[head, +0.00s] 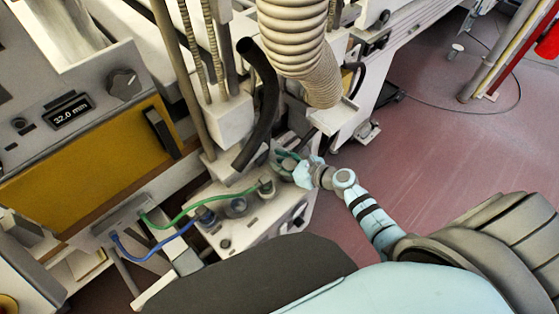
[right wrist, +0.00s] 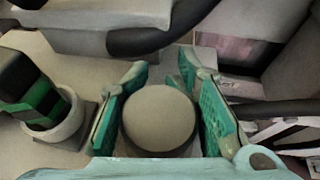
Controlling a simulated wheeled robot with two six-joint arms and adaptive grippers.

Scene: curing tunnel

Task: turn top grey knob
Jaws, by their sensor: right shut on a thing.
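My right gripper (head: 289,167) reaches in from the right, to the upper right end of a pale panel (head: 256,230). In the right wrist view its green-padded fingers (right wrist: 161,72) stand on either side of a round grey knob (right wrist: 158,117) and are shut on it. The knob's flat face is towards the camera, and its base is hidden. In the head view the gripper mostly covers this knob. Another grey knob (head: 236,206) sits lower on the same panel, between a green and a blue hose fitting. My left gripper is not in view.
A green hose (head: 190,209) and a blue hose (head: 150,255) run left from the panel. A black hose (head: 262,105) and a ribbed duct (head: 297,45) hang close above the gripper. A dark knob (head: 124,84) sits beside a display. Open floor (head: 425,150) lies to the right.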

